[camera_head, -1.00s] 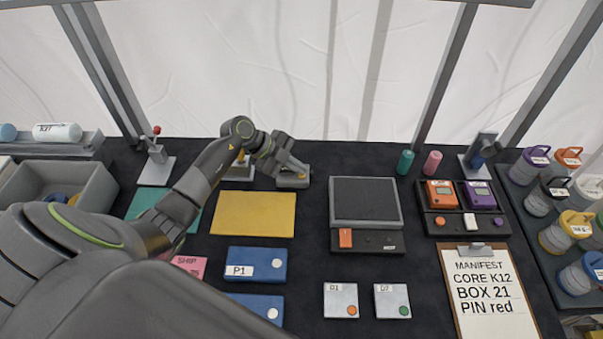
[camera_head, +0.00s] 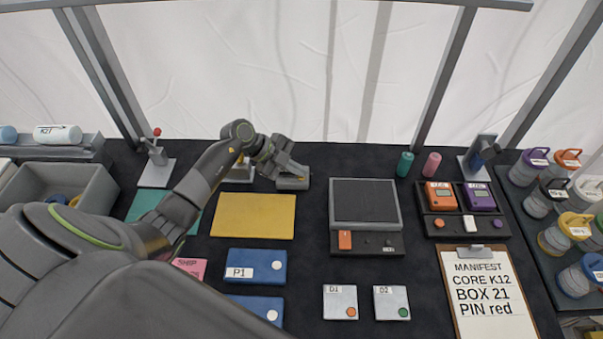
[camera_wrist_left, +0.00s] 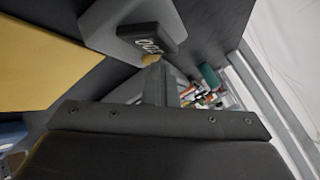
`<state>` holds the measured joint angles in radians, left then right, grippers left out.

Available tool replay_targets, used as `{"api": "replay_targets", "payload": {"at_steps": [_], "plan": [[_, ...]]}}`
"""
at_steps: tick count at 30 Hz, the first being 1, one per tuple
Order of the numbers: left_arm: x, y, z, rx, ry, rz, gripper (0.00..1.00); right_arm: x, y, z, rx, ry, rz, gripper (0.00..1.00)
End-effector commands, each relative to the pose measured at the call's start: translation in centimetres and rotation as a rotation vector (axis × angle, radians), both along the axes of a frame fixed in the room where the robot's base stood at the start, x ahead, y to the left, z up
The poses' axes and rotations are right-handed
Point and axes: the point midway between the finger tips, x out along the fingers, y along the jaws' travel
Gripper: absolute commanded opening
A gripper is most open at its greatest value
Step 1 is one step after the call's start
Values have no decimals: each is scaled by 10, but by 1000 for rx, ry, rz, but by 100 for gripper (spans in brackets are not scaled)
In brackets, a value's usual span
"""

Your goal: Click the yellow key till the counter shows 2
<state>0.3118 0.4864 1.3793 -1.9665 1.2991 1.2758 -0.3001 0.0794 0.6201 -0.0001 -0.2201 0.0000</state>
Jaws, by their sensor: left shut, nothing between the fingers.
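The counter is a grey box (camera_head: 292,184) at the back of the table, partly hidden by my left gripper in the head view. In the left wrist view the same grey box (camera_wrist_left: 125,22) carries a black display (camera_wrist_left: 150,40) with tilted white digits, too small to read surely. The yellow key (camera_wrist_left: 150,58) shows beside the display, partly covered by my fingertips. My left gripper (camera_head: 298,172) is shut and empty, its tips at the yellow key; I cannot tell whether they press it. The shut fingers also show in the left wrist view (camera_wrist_left: 155,72). My right gripper is out of view.
A yellow mat (camera_head: 253,216) lies in front of the counter. A grey-lidded console (camera_head: 366,246) stands to its right. A lever stand (camera_head: 156,160) is at the back left. Blue boxes (camera_head: 256,265) and a clipboard (camera_head: 487,300) lie nearer.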

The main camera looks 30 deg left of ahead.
Motion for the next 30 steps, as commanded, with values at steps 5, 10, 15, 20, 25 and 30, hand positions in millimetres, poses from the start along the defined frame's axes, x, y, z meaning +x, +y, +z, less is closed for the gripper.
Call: {"api": "replay_targets", "payload": {"at_steps": [5, 10, 15, 20, 25, 30], "plan": [[0, 1, 13, 2, -1, 0, 0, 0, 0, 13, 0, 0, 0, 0], [0, 1, 13, 3, -3, -1, 0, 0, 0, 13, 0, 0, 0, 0], [1, 1, 14, 3, -5, -1, 0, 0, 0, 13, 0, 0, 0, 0], [1, 1, 21, 3, -6, -2, 0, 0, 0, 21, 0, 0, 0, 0], [1, 1, 39, 3, -7, -2, 0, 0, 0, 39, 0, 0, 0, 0], [1, 1, 57, 3, -7, -2, 0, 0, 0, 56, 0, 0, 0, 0]]}}
